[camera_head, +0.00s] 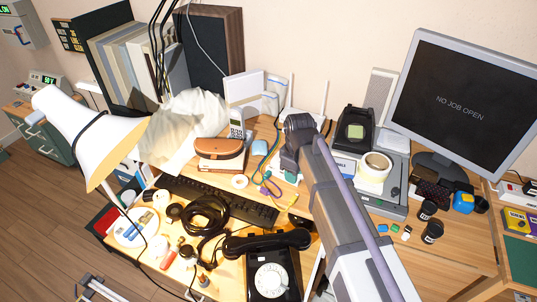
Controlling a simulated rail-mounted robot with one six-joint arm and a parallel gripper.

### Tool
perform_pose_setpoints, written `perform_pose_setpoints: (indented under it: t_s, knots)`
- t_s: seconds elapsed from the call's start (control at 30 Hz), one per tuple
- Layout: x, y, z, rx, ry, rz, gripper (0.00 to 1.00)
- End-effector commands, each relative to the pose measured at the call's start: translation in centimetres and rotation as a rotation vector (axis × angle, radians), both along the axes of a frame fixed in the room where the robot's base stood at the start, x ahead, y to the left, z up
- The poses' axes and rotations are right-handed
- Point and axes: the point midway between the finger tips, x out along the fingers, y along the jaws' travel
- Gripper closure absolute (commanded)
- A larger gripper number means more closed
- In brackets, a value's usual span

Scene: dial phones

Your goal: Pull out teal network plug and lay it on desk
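A teal network cable (260,164) curves down the desk just left of my arm. Its plug is too small or too hidden to make out. A white router (289,112) with upright antennas stands at the back of the desk, partly covered by my arm. My arm reaches in from the lower right. Its dark wrist end (292,152) is in front of the router, close to the cable. The fingers cannot be made out, so I cannot tell whether they are open or hold anything. The wooden desk (228,273) lies beneath.
Purple cable (270,188) lies near the teal one. A keyboard (220,200), coiled black cable (206,214) and black dial phone (268,277) crowd the front. A brown case (221,156) and cordless phone (237,124) are left; a tape roll (375,167) and monitor (462,105) are right.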

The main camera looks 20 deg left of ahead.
Motion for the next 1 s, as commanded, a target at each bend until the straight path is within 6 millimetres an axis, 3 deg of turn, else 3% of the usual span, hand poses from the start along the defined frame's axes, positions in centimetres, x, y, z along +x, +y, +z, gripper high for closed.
perform_pose_setpoints:
  t_s: [0.03, 0.1, 0.2, 0.33, 0.43, 0.67, 1.0]
  knots:
    - [1.6, 5.1, -0.5, 0.0, 0.0, 0.256, 0.64]
    - [2.4, 9.5, -0.6, 0.0, 0.0, 0.637, 0.64]
    - [4.2, 11.5, -0.5, 0.0, 0.001, 1.069, 0.64]
    - [4.3, 11.5, -0.4, 0.001, 0.001, 1.432, 0.64]
    - [4.2, 11.4, -0.4, 0.001, 0.001, 1.55, 0.64]
    - [4.2, 11.3, -1.1, 0.001, 0.001, 1.568, 0.64]
    - [4.2, 11.3, -6.7, 0.001, 0.001, 1.566, 0.64]
